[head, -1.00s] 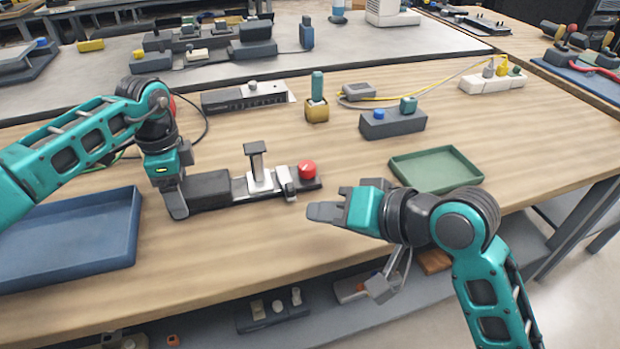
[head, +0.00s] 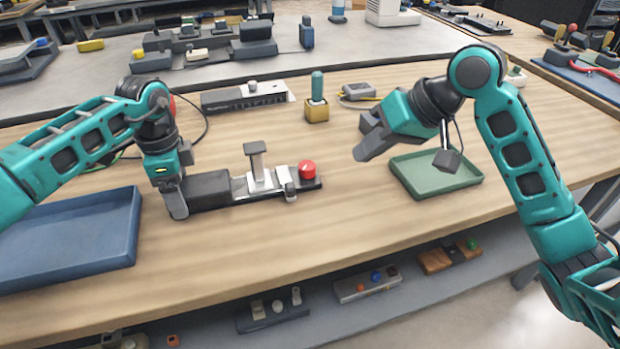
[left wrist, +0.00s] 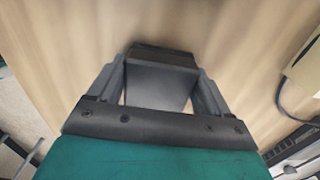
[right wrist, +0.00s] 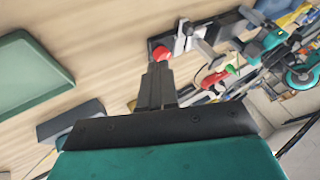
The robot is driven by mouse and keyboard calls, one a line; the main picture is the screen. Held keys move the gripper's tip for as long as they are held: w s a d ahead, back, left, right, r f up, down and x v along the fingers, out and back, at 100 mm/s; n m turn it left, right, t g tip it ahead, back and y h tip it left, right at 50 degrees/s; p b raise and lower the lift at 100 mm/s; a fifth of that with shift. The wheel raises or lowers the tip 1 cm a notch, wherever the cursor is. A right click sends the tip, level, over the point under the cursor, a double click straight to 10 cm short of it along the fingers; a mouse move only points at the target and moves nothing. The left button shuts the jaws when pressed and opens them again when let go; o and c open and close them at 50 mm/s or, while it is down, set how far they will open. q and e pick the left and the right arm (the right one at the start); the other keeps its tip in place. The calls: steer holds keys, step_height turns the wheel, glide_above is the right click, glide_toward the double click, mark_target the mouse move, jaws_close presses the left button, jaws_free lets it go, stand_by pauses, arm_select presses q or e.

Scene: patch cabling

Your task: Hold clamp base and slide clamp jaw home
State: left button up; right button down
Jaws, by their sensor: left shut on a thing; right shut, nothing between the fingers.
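The clamp (head: 240,192) lies on the wooden table in front of me. Its base is a dark block (head: 206,189) at the left end of a dark rail. My right gripper (head: 366,152) is shut and empty, above the table right of the clamp.
A green tray (head: 440,184) lies below and right of my right gripper. A blue tray (head: 75,240) is at the left. A grey switch box (head: 245,96) and a brass block with a green handle (head: 317,105) stand behind. The table's front is clear.

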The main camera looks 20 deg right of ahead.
glide_toward(286, 179)
steer(key=d+f, duration=0.1)
steer(key=s+f, duration=0.1)
steer(key=f, duration=0.1)
steer(key=d+f, duration=0.1)
steer(key=shift+s+d+f, duration=0.2)
steer(key=shift+s+d, duration=0.1)
steer(key=a, duration=0.3)
steer(key=shift+w+a, duration=0.1)
steer(key=shift+a, duration=0.45)
steer(key=shift+w+a, duration=0.1)
steer(key=shift+a, duration=2.25)
